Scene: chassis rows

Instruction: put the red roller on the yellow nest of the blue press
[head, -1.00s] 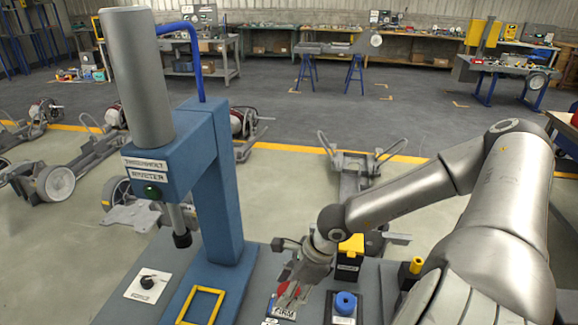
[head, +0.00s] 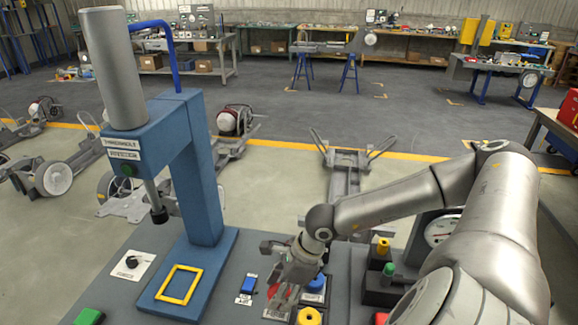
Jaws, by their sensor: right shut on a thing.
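The blue press (head: 205,200) stands at the left, with its grey cylinder upright on top. The yellow nest (head: 193,285), a square frame, lies empty on the press's blue base below the ram. My right gripper (head: 284,297) is over the grey bench panel, to the right of the nest. It is shut on the red roller (head: 272,291), which shows only in part beside the fingers. The fingers hide the rest, and I cannot tell whether the roller touches the panel. My left gripper is not in view.
A blue block (head: 249,285) sits between the press base and my gripper. A blue round part (head: 315,284) and a yellow ring (head: 309,316) are close to the gripper's right. A black knob (head: 132,262) is left of the nest.

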